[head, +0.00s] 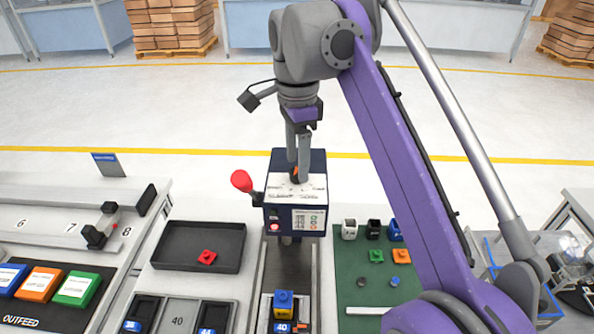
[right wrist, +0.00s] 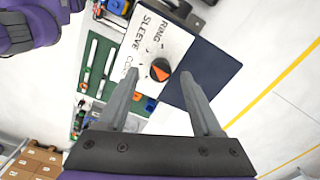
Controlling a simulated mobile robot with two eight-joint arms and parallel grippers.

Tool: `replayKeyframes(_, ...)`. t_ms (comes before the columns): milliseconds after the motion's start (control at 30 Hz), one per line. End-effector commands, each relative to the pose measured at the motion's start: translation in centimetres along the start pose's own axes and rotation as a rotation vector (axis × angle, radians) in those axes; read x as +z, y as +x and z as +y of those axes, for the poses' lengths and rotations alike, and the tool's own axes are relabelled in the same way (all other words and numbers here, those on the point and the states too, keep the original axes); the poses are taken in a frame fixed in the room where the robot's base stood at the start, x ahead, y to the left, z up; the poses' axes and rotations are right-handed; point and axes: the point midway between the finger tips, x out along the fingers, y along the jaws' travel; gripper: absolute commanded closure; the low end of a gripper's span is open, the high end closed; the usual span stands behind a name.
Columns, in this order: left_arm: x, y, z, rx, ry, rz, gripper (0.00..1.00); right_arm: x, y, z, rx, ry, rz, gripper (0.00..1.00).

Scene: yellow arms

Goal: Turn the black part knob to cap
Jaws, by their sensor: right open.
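The black knob (right wrist: 160,70) with an orange pointer sits on the white top panel (right wrist: 147,45) of a navy machine. In the right wrist view, "RING" and "SLEEVE" are readable beside it; a third label is partly covered by a finger. The exact pointer direction is hard to tell. In the head view only a bit of the knob (head: 294,171) shows behind my fingers. My right gripper (head: 299,180) points down over the panel. In the right wrist view its open fingers (right wrist: 160,76) appear on either side of the knob; contact cannot be told. My left gripper is out of view.
A red-ended lever (head: 242,181) sticks out left of the machine (head: 283,216). A black tray (head: 175,252) with a red part is at left; a green mat (head: 350,282) with small parts and bins is at right. A blue and yellow part (head: 284,304) stands in front.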

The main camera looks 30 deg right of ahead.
Motion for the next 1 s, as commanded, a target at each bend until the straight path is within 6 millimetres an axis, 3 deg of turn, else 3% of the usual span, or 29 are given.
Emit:
replayKeyframes(167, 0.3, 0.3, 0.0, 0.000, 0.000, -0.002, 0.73, 0.0, 1.6, 0.0, 0.000, 0.000, 0.000, 0.33)
replayKeyframes(467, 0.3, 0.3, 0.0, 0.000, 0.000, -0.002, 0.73, 0.0, 1.7, 0.0, -0.001, -0.001, 0.000, 0.33)
replayKeyframes(833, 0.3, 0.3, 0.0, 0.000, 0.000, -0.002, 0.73, 0.0, 1.7, 0.0, 0.000, -0.001, 0.000, 0.96)
replayKeyframes(1000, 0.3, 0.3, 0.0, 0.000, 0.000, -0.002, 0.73, 0.0, 1.7, 0.0, 0.000, -0.001, 0.000, 1.00)
